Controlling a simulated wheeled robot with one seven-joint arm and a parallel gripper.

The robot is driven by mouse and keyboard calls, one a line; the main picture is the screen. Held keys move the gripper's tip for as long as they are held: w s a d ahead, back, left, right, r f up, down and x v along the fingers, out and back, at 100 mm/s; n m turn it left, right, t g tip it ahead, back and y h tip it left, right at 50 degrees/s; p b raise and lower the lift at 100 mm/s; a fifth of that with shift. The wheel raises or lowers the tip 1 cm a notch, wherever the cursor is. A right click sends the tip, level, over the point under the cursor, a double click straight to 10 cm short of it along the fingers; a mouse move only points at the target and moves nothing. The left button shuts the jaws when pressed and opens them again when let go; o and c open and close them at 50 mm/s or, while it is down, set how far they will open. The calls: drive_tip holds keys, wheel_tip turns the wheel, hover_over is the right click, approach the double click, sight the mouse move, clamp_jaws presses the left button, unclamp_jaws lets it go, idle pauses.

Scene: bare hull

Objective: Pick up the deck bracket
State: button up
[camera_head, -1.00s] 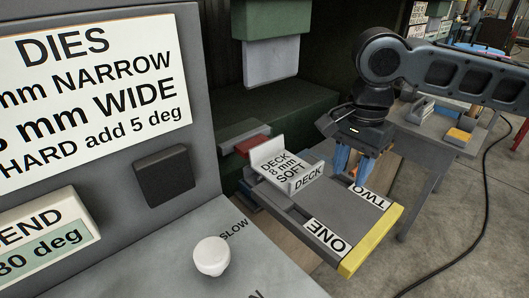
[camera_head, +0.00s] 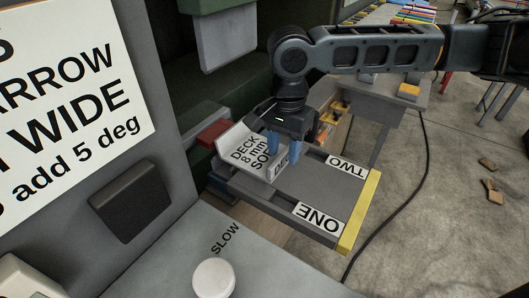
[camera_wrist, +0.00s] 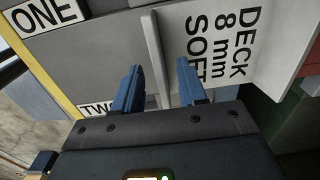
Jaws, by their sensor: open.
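The deck bracket (camera_head: 241,146) is a pale grey bent plate lettered "DECK 8 mm SOFT", with an upright flange also lettered "DECK". It lies at the left end of the grey shelf marked ONE and TWO. My gripper (camera_head: 284,149) points down over it with blue fingers apart. In the wrist view, the bracket's flange (camera_wrist: 156,60) stands between the two fingertips (camera_wrist: 160,68) of my open gripper, one finger on each side with gaps. The lettered face (camera_wrist: 235,40) lies to the right. In the head view, the fingers and my wrist hide part of the flange and lettering.
The shelf (camera_head: 315,190) has a yellow front edge (camera_head: 358,212) and free room right of the bracket. A red block (camera_head: 213,134) sits behind the bracket. The grey press tool (camera_head: 228,42) hangs above. A control panel with a white knob (camera_head: 213,279) is in front.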

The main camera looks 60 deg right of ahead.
drive_tip(key=shift+f, duration=0.85)
clamp_jaws()
